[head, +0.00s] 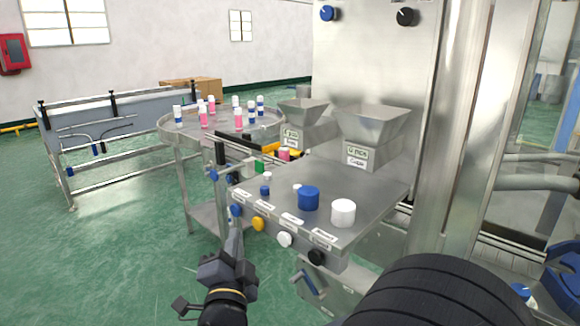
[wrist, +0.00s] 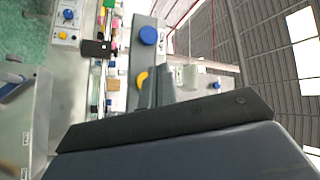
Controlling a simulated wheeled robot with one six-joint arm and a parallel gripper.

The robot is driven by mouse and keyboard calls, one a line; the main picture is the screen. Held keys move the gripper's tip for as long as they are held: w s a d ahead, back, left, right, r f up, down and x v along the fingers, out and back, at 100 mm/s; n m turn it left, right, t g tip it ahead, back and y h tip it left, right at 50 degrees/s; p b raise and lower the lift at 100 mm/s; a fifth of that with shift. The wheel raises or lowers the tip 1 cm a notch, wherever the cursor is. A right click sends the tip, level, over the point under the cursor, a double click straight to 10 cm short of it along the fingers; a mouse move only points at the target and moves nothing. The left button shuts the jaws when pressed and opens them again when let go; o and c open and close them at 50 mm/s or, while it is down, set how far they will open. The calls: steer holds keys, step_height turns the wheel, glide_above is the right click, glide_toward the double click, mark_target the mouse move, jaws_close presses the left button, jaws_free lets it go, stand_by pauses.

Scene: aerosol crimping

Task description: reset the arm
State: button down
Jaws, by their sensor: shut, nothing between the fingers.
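My gripper (head: 236,240) shows in the head view at the lower middle, in front of the steel machine's front-left edge. Its fingers point upward and it is shut and empty. In the wrist view the fingers (wrist: 156,85) are together with nothing between them. A large dark rounded part of my arm fills the lower right of the head view. Its links between there and the gripper are mostly out of frame.
The machine's shelf (head: 372,185) carries a blue cap (head: 308,198), a white cap (head: 343,212) and small parts; knobs line its front. Two steel hoppers (head: 375,125) stand behind. A round table (head: 165,127) holds several pink and blue cans. Green floor (head: 130,240) is open at left.

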steer(key=p, duration=0.3)
steer(key=shift+a+r, duration=0.1)
steer(key=shift+r, duration=0.1)
steer(key=shift+p, duration=0.4)
steer(key=s+a+b, duration=0.2)
steer(key=s+a, duration=0.2)
steer(key=s, duration=0.1)
steer(key=shift+f, duration=0.2)
steer(key=shift+w+d, duration=0.1)
steer(key=shift+w, duration=0.05)
